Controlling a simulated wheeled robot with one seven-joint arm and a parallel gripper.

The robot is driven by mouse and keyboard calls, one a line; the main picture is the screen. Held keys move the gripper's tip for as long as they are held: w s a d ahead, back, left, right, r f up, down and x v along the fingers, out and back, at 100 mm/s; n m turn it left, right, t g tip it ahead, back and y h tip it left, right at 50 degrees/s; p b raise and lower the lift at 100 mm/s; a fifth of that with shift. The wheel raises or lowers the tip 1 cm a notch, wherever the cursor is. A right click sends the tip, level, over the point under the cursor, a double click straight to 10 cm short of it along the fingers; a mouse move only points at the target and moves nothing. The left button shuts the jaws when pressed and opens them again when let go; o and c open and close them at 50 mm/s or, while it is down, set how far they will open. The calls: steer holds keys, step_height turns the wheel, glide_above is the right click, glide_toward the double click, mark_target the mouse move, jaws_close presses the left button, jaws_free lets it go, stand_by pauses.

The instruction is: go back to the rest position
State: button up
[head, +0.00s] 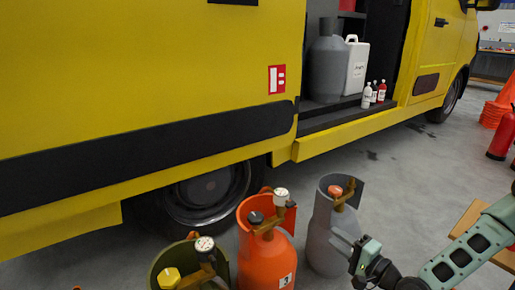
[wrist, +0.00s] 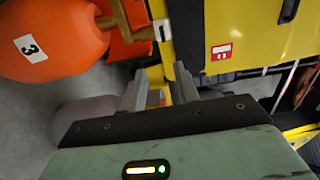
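My gripper (head: 348,243) is in the lower right of the head view, beside the grey gas cylinder (head: 326,240) and overlapping its right side. In the wrist view my gripper (wrist: 160,88) shows its two grey fingers apart. Part of an orange knob and brass-yellow parts show in the gap between them, and I see no grip on them. The grey cylinder (wrist: 90,112) lies partly hidden behind the gripper body there. My green and black arm reaches in from the right edge.
An orange cylinder (head: 266,248) and an olive cylinder (head: 185,264) stand left of the grey one. A yellow van (head: 150,80) stands behind them, its open side holding bottles and canisters. A wooden surface (head: 468,222) is near my arm. Red extinguisher (head: 502,135) and orange cones (head: 496,108) stand right.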

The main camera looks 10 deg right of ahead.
steer(key=s+a+r+n+g+h, duration=0.2)
steer(key=s+a+n+g, duration=0.2)
steer(key=a+n+g, duration=0.65)
steer(key=s+a+r+n+g+h, duration=0.25)
steer(key=s+r+n, duration=0.25)
steer(key=s+r, duration=0.5)
steer(key=s+a+r+n+g+h, duration=0.25)
steer(key=s+r+n, duration=0.35)
steer(key=s, duration=0.5)
step_height(320, 180, up, 34)
steer(key=m+p, duration=0.1)
steer(key=p, duration=3.1)
steer(key=shift+s+d+h+p, duration=0.2)
steer(key=shift+h+p, duration=0.1)
steer(key=shift+f+m, duration=0.1)
steer(key=shift+m, duration=0.15)
